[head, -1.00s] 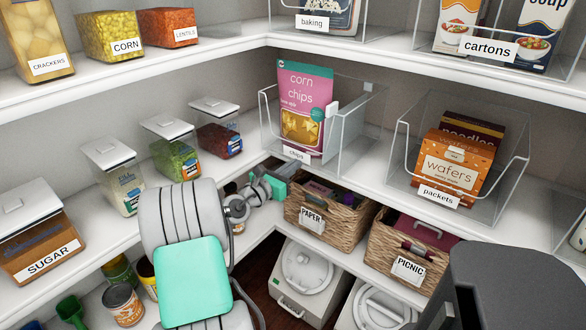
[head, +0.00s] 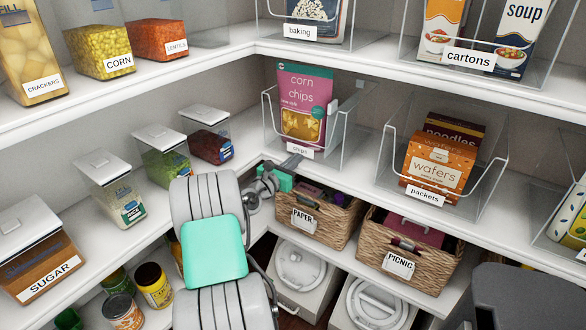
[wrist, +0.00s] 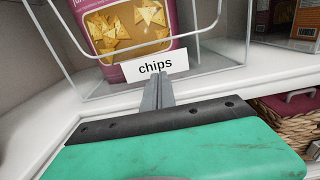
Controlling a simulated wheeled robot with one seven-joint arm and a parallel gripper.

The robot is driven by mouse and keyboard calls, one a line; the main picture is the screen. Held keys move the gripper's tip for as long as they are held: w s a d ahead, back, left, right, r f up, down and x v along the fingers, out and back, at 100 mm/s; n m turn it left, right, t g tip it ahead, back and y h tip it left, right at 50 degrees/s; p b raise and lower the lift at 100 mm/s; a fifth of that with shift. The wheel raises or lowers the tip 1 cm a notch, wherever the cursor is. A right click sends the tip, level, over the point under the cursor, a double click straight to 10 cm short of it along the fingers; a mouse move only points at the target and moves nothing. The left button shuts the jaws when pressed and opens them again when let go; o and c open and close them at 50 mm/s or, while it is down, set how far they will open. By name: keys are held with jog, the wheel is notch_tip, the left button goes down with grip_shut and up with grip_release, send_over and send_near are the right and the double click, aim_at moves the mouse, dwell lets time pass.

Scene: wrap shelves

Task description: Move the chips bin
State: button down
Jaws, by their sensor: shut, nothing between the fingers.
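The chips bin (head: 339,125) is a clear open-front container on the middle shelf at the corner. A pink corn chips bag (head: 304,96) stands in it, and a white "chips" label (head: 300,149) is on its front. My gripper (head: 295,160) is just below and in front of that label, its fingers together and empty. In the wrist view the shut fingers (wrist: 158,88) point at the label (wrist: 155,65) and overlap its lower edge; whether they touch it I cannot tell. The bin's wire-like front rim (wrist: 120,55) shows above them.
The packets bin (head: 485,185) stands to the right on the same shelf. Wicker PAPER (head: 318,229) and PICNIC (head: 408,285) baskets are below. Lidded jars (head: 208,135) line the left shelf. The upper shelf (head: 330,59) runs above the chips bin. Bare shelf lies between the two bins.

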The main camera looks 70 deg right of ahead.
jog(key=shift+s, duration=0.15)
jog(key=w+a+r+m+t+y+p, duration=0.2)
jog(key=w+a+m+y+p, duration=0.3)
jog(key=a, duration=0.7)
jog(key=w+a+r+m+t+y+p, duration=0.1)
jog(key=w+a+m+t, duration=0.15)
jog(key=w+a, duration=0.65)
jog(key=w+a+r+m+t+y+p, duration=0.25)
jog(key=w+a+m, duration=0.2)
jog(key=a, duration=0.95)
jog(key=s+a+r+m+y+p, duration=0.1)
jog(key=a+r+y+p, duration=0.1)
jog(key=a, duration=0.8)
jog(key=s+a+r+m+y+p, duration=0.1)
jog(key=a+y, duration=0.3)
jog(key=a, duration=0.6)
jog(key=s+a+r+m+y+p, duration=0.1)
jog(key=s+a+r+y+p, duration=0.1)
jog(key=a, duration=0.8)
jog(key=shift+s+r+t+y+p, duration=0.3)
jog(key=shift+s+r+y+p, duration=0.15)
jog(key=shift+s+r, duration=0.25)
